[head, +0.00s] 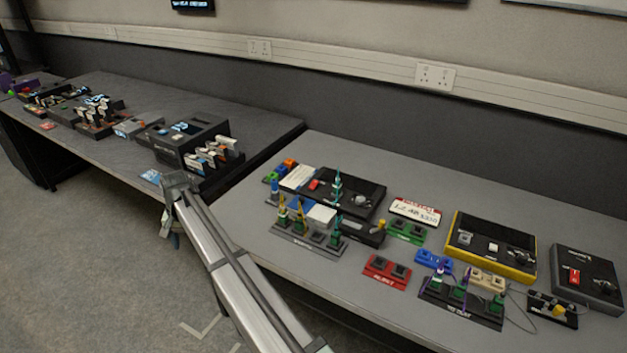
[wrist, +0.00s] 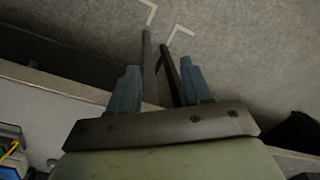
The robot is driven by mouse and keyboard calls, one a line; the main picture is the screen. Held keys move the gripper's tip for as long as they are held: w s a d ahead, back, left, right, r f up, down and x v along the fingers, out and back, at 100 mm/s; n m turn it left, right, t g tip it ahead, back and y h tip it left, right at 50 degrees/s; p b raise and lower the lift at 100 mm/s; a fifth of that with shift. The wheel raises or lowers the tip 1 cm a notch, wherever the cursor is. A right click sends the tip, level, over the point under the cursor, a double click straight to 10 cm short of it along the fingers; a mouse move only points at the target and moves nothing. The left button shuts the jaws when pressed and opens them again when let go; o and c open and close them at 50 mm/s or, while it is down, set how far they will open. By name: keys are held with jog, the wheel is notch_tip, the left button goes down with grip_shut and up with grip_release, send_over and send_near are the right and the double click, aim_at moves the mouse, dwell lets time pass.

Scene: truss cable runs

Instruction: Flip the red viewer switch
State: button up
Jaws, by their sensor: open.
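A dark box at the far right of the near table carries a red rocker switch (head: 574,277). A second red switch (head: 315,185) sits on a black box further left. I cannot read the labels to tell which is the viewer switch. My gripper (wrist: 160,88) is open and empty in the wrist view, its two blue fingers apart and pointing down over the grey floor. In the head view my arm reaches toward the gap between the tables, well left of both switches. The fingers are mostly hidden there. Neither red switch shows in the wrist view.
The near table also holds a yellow-edged box (head: 490,245), a red button block (head: 387,271), a green block (head: 407,231) and stands with upright pegs (head: 308,235). Thin cables run near the front right. The left table (head: 240,110) holds more dark boxes. A wall stands behind.

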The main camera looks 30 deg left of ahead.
notch_tip(320, 180, up, 7)
jog(key=w+m, duration=0.1)
jog(key=w, duration=0.1)
notch_tip(320, 180, up, 11)
jog(key=m+t, duration=0.1)
jog(key=m, duration=0.5)
send_over(313, 184)
jog(key=shift+h, duration=0.4)
notch_tip(313, 184, down, 14)
jog(key=shift+d+r, duration=0.1)
jog(key=shift+r, duration=0.15)
grip_shut()
